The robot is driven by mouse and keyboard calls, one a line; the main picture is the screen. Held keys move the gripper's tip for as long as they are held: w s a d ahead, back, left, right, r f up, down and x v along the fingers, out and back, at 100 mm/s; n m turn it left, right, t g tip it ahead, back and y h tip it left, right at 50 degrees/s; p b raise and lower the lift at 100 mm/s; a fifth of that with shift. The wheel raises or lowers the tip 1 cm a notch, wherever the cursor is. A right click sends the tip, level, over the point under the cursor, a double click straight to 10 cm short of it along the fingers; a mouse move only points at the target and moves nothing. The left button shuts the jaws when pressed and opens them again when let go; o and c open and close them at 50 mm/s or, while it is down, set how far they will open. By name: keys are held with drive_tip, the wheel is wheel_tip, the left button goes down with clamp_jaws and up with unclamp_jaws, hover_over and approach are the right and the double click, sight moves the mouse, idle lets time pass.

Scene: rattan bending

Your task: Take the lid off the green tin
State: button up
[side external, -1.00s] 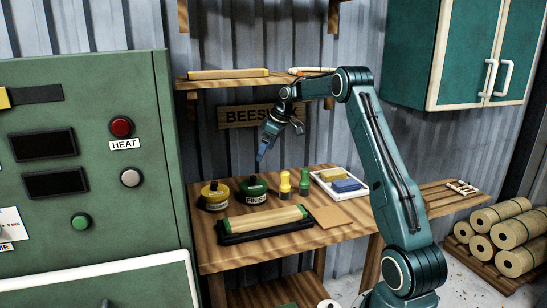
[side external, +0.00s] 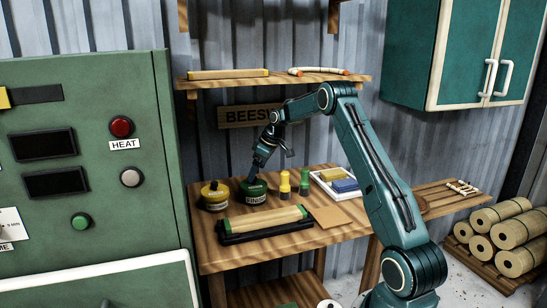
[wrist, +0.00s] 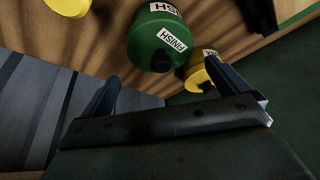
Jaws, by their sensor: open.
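The green tin (side external: 254,193) stands on the wooden bench, with a pale label that seems to read FINISH.
A yellow tin (side external: 214,198) stands close to the left.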

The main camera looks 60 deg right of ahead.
drive_tip(key=shift+f, duration=0.2)
drive_tip(key=shift+x, duration=2.5)
drive_tip(key=shift+a, duration=0.15)
drive_tip(key=c, duration=0.7)
